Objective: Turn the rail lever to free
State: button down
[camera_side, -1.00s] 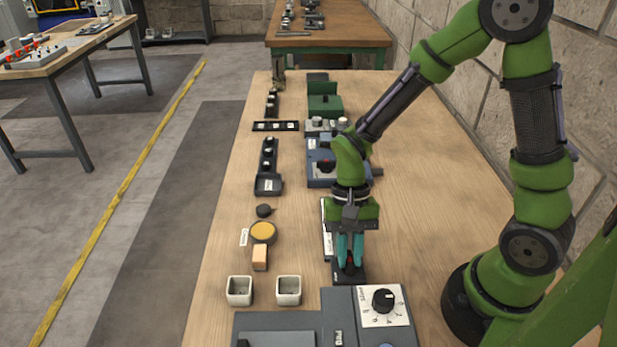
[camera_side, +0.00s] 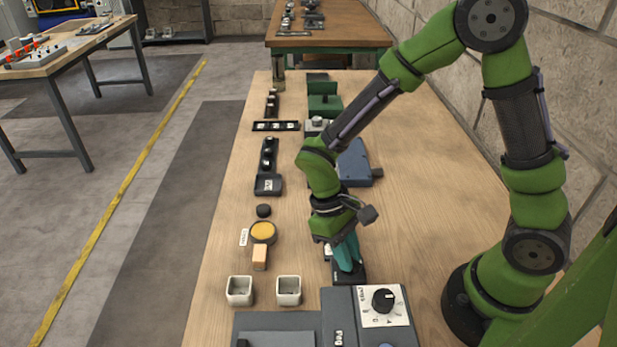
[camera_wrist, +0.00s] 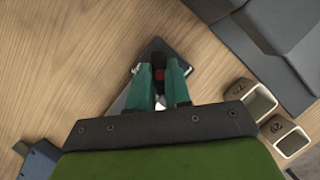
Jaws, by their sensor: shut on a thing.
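The rail lever shows in the wrist view as a dark handle with a red part (camera_wrist: 158,73) between my teal fingertips. It stands on a dark base plate (camera_side: 353,279) at the front end of a narrow rail, and the rail's pale edge (camera_wrist: 119,103) shows in the wrist view. My gripper (camera_side: 350,266) is shut on the lever and leans, with its wrist to the left of the fingertips; it also shows in the wrist view (camera_wrist: 160,76). The fingers and wrist hide most of the lever and rail, so any position markings cannot be read.
A grey panel with a black dial (camera_side: 383,300) lies just in front of the lever. Two small square cups (camera_side: 239,291) (camera_side: 288,291), an orange block (camera_side: 260,257) and a yellow-topped round tin (camera_side: 263,232) stand to the left. A blue box (camera_side: 357,163) is behind. The table's right side is clear.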

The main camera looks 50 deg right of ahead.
jog(key=n, duration=0.2)
jog(key=n+h, duration=0.1)
jog(key=n, duration=0.1)
jog(key=shift+a+n+t+h, duration=0.1)
jog(key=shift+n+t+h, duration=0.2)
jog(key=shift+t, duration=0.1)
jog(key=shift+n+t+h, duration=0.3)
jog(key=shift+n+h, duration=0.2)
jog(key=shift+n, duration=1.1)
jog(key=shift+a, duration=0.1)
jog(key=c, duration=1.1)
grip_release()
jog(key=shift+o, duration=0.2)
jog(key=shift+r, duration=0.1)
jog(key=v, duration=1.6)
jog(key=shift+a+r, duration=0.25)
jog(key=shift+r, duration=0.1)
